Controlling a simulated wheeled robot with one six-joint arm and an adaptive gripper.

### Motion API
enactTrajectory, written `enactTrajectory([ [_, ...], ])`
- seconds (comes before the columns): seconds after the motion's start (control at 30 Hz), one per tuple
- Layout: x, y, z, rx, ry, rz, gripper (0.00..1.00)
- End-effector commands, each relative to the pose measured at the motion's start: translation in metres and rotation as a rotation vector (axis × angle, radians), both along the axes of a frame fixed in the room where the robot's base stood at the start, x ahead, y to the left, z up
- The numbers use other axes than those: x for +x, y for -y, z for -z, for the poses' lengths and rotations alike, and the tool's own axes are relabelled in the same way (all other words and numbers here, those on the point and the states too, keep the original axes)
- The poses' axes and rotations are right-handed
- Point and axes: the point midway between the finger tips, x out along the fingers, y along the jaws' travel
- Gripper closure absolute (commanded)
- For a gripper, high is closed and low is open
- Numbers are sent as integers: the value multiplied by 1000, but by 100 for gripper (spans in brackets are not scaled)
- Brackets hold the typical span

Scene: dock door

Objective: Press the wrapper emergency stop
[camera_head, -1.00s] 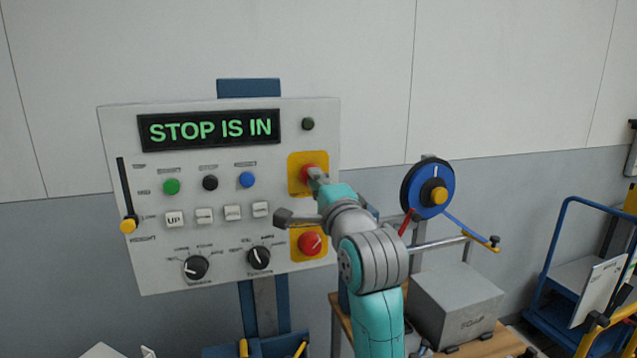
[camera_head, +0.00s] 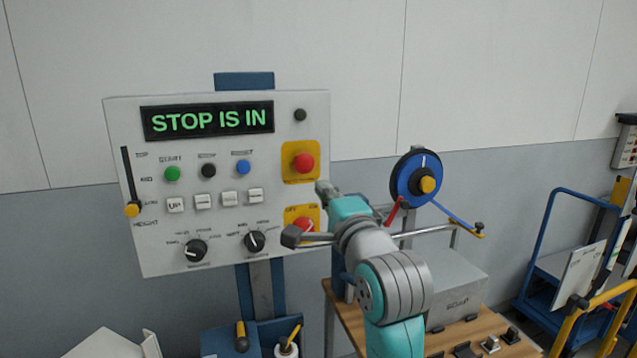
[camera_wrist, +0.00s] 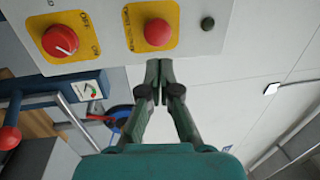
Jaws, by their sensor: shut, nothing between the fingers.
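The red emergency stop button (camera_head: 304,163) sits on a yellow plate at the upper right of the grey control panel (camera_head: 220,270). In the wrist view the button (camera_wrist: 158,32) is above my fingertips, on a plate with partly legible lettering. The panel display (camera_head: 208,121) reads "STOP IS IN". My gripper (camera_head: 323,188) is shut and empty, below and right of the button, with a visible gap to it. A red switch (camera_head: 304,226) marked OFF and ON is on the lower yellow plate, partly hidden by my arm; it also shows in the wrist view (camera_wrist: 60,41).
Green (camera_head: 172,174), black (camera_head: 208,170) and blue (camera_head: 243,167) buttons, white keys and two dials fill the panel's left. A blue reel (camera_head: 404,182) and grey box (camera_head: 466,285) stand right of my arm. A blue cart (camera_head: 535,300) is farther right.

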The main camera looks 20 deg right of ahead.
Motion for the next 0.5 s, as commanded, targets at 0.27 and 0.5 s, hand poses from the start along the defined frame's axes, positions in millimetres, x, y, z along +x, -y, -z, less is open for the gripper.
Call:
enactTrajectory([
  [0.27, -37, 1, 7, 0, -2, 0, 100],
  [0.5, -44, 1, 7, 0, -1, 0, 100],
])
